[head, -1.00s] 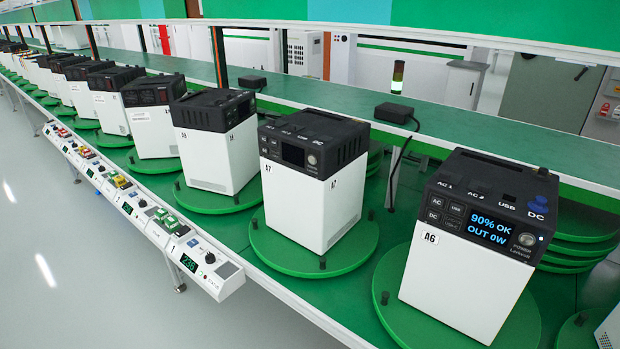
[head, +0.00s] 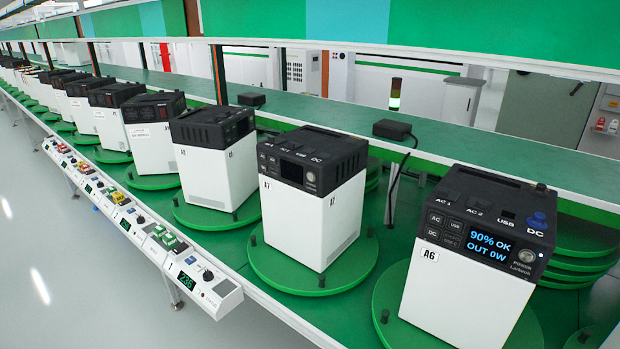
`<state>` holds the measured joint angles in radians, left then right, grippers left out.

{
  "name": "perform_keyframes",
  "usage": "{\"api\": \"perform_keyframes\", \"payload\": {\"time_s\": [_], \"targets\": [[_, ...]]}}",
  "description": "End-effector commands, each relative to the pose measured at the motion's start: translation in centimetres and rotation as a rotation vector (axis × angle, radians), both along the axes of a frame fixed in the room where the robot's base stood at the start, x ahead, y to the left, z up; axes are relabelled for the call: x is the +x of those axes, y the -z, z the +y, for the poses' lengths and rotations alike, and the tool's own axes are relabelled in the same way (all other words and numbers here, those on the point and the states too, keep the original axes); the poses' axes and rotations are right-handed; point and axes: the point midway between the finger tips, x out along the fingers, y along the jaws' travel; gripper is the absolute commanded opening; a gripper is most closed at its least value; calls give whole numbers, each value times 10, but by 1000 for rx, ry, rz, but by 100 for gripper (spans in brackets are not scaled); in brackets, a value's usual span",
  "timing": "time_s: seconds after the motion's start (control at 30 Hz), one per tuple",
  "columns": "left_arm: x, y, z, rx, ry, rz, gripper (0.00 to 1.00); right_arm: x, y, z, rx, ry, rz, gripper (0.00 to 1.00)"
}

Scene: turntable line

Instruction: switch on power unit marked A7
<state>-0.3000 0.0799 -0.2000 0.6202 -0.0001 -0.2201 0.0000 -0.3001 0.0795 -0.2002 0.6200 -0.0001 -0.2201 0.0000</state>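The power unit marked A7 (head: 300,222) is a white box with a black top, in the middle of the head view. It stands upright on a round green turntable (head: 285,279). Its small display (head: 291,171) is dark. A round button (head: 311,176) sits right of the display, and small buttons sit left of it. Sockets line its top front edge. Neither of my grippers shows in the view.
Unit A6 (head: 452,287) stands to the right with a lit display reading 90% OK, OUT 0W. More units, including one nearby (head: 210,178), line the bench to the left. A strip of meters (head: 197,285) runs along the front edge. Grey floor (head: 70,270) is clear.

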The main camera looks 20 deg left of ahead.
Motion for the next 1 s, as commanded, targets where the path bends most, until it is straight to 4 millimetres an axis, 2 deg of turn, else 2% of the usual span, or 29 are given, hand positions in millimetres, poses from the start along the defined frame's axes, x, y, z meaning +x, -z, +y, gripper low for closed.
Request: {"api": "perform_keyframes", "payload": {"time_s": [0.03, 0.23, 1.0], "targets": [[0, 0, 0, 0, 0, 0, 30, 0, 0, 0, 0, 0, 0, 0], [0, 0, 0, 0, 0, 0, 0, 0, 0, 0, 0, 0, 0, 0], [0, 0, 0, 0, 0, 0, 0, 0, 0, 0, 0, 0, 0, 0]]}}
